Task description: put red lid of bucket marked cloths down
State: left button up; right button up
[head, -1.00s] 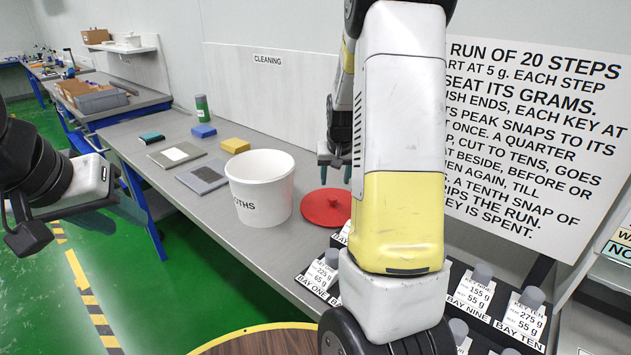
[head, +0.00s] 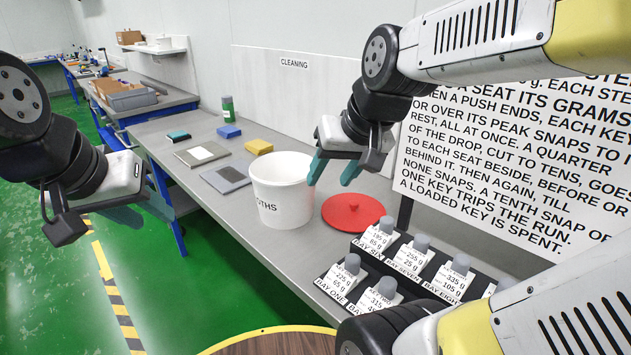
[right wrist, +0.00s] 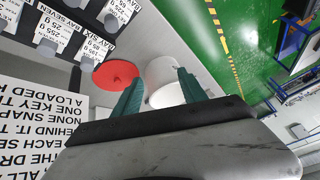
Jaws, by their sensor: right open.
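A key rack (head: 385,280) with labelled bays stands right of the lid. A large text board (head: 500,170) stands behind.

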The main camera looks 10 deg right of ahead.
jog(key=shift+o, duration=0.5)
jog(key=shift+n, duration=0.3)
jog(key=s, duration=0.1)
jog(key=s+a, duration=0.1)
jog(key=s, duration=0.2)
jog(key=shift+s+a, duration=0.35)
jog(key=m+g+h, duration=0.2)
jog(key=m+h, duration=0.1)
send_over(354, 203)
jog(key=s, duration=0.4)
notch_tip(354, 203, down, 18)
jog(key=x, duration=0.8)
jog(key=shift+w+a+f, duration=0.1)
jog(key=shift+w+a, duration=0.25)
jog(key=shift+w, duration=0.1)
grip_shut()
